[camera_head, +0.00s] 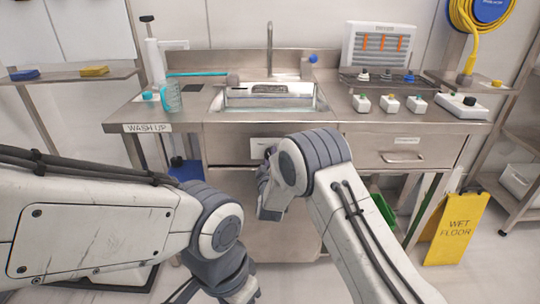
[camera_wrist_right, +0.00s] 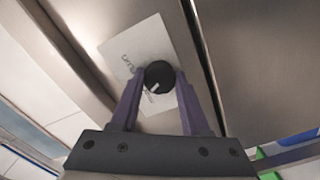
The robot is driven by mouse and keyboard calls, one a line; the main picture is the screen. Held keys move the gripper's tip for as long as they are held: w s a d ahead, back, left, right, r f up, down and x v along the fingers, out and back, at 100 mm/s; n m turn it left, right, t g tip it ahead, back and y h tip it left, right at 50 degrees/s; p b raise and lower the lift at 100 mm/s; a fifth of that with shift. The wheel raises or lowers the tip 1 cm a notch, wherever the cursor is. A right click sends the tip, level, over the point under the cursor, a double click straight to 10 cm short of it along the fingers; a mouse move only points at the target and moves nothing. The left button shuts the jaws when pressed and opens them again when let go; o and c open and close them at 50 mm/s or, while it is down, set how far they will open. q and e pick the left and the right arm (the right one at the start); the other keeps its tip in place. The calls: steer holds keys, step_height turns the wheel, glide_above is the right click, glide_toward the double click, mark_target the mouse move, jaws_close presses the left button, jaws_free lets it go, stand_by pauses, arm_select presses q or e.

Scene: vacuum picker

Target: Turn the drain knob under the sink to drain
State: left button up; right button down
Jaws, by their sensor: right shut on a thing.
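The drain knob (camera_wrist_right: 158,74) is round and black with a white pointer mark. It sits on a white label plate (camera_wrist_right: 136,44) on the steel front below the sink (camera_head: 268,97). In the right wrist view the two purple fingers of my right gripper (camera_wrist_right: 159,88) are closed on the knob from both sides. In the head view my right gripper (camera_head: 268,168) is at the panel under the sink, and my arm hides the knob there. My left arm's wrist reaches the bottom edge of the head view; its fingers are out of frame.
A yellow wet floor sign (camera_head: 455,228) stands at the right. A drawer with a handle (camera_head: 403,158) is right of the sink front. A bottle (camera_head: 171,96) and several small switch boxes (camera_head: 389,104) are on the counter. A blue object (camera_head: 186,170) is below the counter at left.

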steer(key=shift+n+p, duration=0.45)
steer(key=shift+n, duration=0.85)
steer(key=shift+f+n, duration=0.1)
steer(key=shift+n, duration=0.2)
steer(key=shift+c, duration=1.9)
jaws_free()
steer(key=shift+s, duration=0.15)
steer(key=s, duration=1)
steer(key=shift+s+p, duration=0.15)
steer(key=shift+p, duration=0.3)
